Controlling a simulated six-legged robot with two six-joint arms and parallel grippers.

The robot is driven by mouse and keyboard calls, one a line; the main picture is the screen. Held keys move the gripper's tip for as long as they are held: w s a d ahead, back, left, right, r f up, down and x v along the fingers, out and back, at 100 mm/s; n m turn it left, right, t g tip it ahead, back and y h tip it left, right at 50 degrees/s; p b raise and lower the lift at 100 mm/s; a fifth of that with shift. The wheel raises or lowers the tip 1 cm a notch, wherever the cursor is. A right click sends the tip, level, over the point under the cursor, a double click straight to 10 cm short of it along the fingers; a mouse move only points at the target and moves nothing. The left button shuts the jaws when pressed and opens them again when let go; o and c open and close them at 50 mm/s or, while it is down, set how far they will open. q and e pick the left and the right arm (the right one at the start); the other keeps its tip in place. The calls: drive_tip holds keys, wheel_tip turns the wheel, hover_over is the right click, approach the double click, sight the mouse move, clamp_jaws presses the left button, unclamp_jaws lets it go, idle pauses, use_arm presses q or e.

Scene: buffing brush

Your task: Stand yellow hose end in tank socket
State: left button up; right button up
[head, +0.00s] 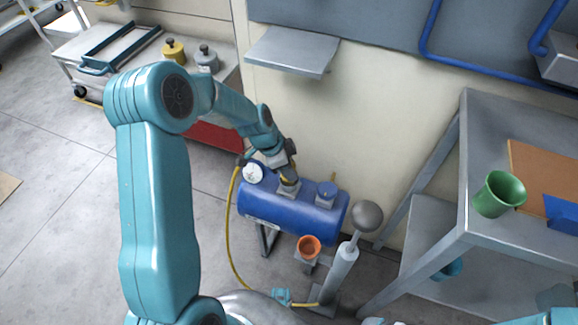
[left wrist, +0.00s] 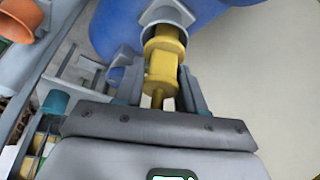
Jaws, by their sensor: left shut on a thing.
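A blue tank (head: 270,212) lies on its side on a stand by the wall. A grey socket (head: 289,189) is on its top, and its ring shows in the left wrist view (left wrist: 152,13). My left gripper (head: 288,172) is above this socket. It is shut on the yellow hose end (left wrist: 162,68), which shows between the fingers in the left wrist view. The hose end is lined up with the socket, its far tip at the ring. I cannot tell how deep it sits. My right gripper is not in view.
A gauge (head: 253,173) and a blue-capped fitting (head: 327,189) flank the socket. A yellow hose (head: 232,235) loops down left of the tank. An orange cup (head: 309,246) and a grey ball-topped pump (head: 343,263) stand in front. A metal table (head: 480,228) holds a green cup (head: 498,195).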

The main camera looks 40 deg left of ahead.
use_arm(q)
drive_tip(key=shift+f, duration=0.25)
drive_tip(key=shift+w+a, duration=0.1)
drive_tip(key=o, duration=1.3)
drive_tip(key=p+v, duration=0.2)
drive_tip(key=v, duration=1.4)
drive_tip(key=shift+r+p, duration=0.15)
drive_tip(key=shift+p, duration=0.15)
drive_tip(key=shift+s, duration=0.2)
